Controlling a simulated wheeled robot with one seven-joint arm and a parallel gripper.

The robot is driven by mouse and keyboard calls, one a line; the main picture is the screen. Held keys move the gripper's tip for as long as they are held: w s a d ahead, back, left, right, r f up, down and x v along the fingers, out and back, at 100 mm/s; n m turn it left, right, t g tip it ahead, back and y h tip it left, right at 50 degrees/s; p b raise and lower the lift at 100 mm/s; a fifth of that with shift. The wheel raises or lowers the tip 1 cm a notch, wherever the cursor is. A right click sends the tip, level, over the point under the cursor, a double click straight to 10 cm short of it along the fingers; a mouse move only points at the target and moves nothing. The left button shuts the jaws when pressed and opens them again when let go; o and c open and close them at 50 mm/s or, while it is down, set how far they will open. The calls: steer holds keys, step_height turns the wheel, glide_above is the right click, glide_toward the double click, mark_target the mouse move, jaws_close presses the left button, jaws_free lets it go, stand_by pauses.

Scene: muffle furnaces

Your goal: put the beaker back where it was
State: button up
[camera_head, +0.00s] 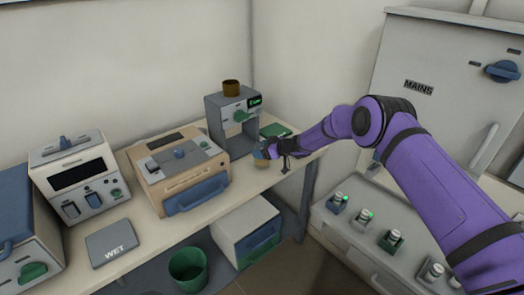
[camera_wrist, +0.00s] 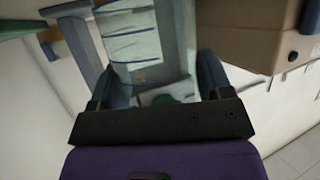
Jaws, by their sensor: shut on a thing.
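My gripper (camera_head: 264,150) is at the front edge of the bench, in front of the grey upright machine. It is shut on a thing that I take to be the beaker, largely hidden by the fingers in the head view. A small pale tan part (camera_head: 262,163) shows just below the fingers; I cannot tell whether it is the beaker. In the wrist view the two blue-grey fingers of my gripper (camera_wrist: 157,85) stand either side of a grey-blue area with white patches, and the beaker's outline is not clear. I cannot tell whether it touches the bench.
The grey upright machine (camera_head: 214,112) bears a brown cup (camera_head: 231,88). A tan furnace (camera_head: 172,170), a white control unit (camera_head: 75,175) and a grey WET pad (camera_head: 111,241) stand left. A green bin (camera_head: 188,270) is below. The MAINS cabinet (camera_head: 425,60) is right.

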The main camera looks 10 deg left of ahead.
steer(key=shift+f, duration=0.35)
steer(key=o, duration=1.1)
steer(key=shift+c, duration=0.2)
steer(key=shift+r, duration=0.1)
steer(key=shift+d+r, duration=0.1)
steer(key=shift+r, duration=0.05)
steer(key=v, duration=1.1)
steer(key=shift+d, duration=0.4)
steer(key=shift+s+r, duration=0.1)
steer(key=shift+r, duration=0.05)
